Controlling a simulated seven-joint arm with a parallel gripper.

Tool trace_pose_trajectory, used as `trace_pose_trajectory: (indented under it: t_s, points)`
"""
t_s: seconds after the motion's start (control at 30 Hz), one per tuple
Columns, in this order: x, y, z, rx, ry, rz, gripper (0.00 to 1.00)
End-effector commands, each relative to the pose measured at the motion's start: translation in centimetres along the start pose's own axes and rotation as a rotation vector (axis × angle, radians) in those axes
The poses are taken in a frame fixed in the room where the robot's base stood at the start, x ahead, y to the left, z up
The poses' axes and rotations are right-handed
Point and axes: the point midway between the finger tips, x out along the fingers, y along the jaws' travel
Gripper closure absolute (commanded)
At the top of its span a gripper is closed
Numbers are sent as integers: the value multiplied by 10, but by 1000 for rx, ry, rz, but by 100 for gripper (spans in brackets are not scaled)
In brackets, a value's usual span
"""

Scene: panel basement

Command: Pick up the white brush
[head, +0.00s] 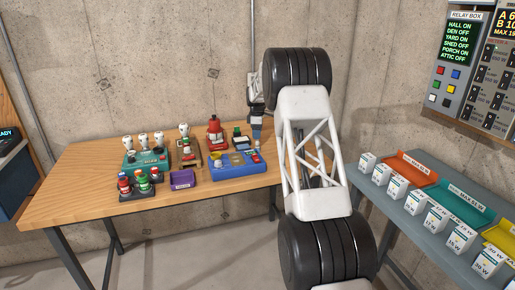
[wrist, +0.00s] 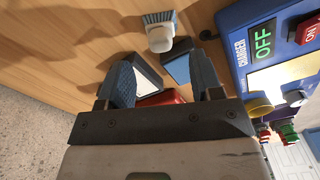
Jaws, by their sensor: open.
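A small brush (wrist: 160,40) with a stubby white handle and pale bluish-grey bristles shows near the top of the wrist view, on the wooden table. My gripper (wrist: 162,66) is open, its dark fingers spread apart, and the brush is ahead of the fingertips, not between them. In the head view my gripper (head: 256,138) points down near the table's back right, beside the blue charger box. I cannot pick the brush out for sure in the head view.
The blue charger box (head: 228,171) stands close to my gripper. Dark-edged blocks with white and blue faces and a red item lie near the fingers. A purple tray (head: 183,179) and several small bottles are further left on the wooden table (head: 85,187).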

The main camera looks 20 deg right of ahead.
Motion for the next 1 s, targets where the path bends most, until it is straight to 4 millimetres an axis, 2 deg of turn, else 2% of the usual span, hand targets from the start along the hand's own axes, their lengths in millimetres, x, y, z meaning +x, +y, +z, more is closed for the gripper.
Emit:
trace_pose_trajectory:
  t_s: [0.33,0.73,1.0]
  points:
    - [5,0,0,0,0,-1,40]
    - [45,-1,2,0,-1,-2,40]
    - [52,-1,2,1,-1,0,40]
